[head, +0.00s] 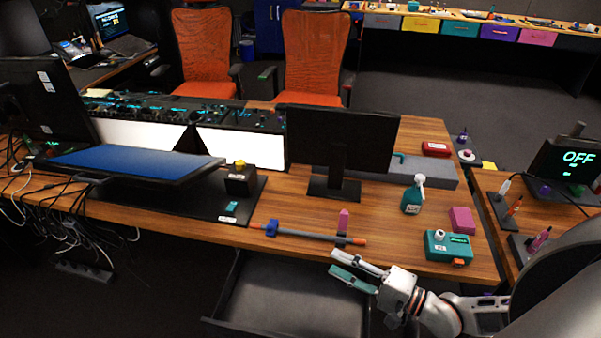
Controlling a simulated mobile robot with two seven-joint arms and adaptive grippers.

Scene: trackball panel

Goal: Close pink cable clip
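The pink cable clip (343,221) stands upright on a grey bar with orange ends (305,235) near the front edge of the wooden desk. Its upper part sticks up above the bar, and its base looks dark. A blue clip (271,228) sits around the same bar further left. My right gripper (333,262) is in front of the desk edge, below the pink clip in the picture and apart from it. Its two fingers point left with a gap between them, and nothing is held. My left gripper is not in view.
A monitor (340,140) stands behind the bar. A green bottle (413,195), a pink block (462,220) and a teal box (448,246) are on the desk to the right. An open drawer (290,295) lies below the desk edge.

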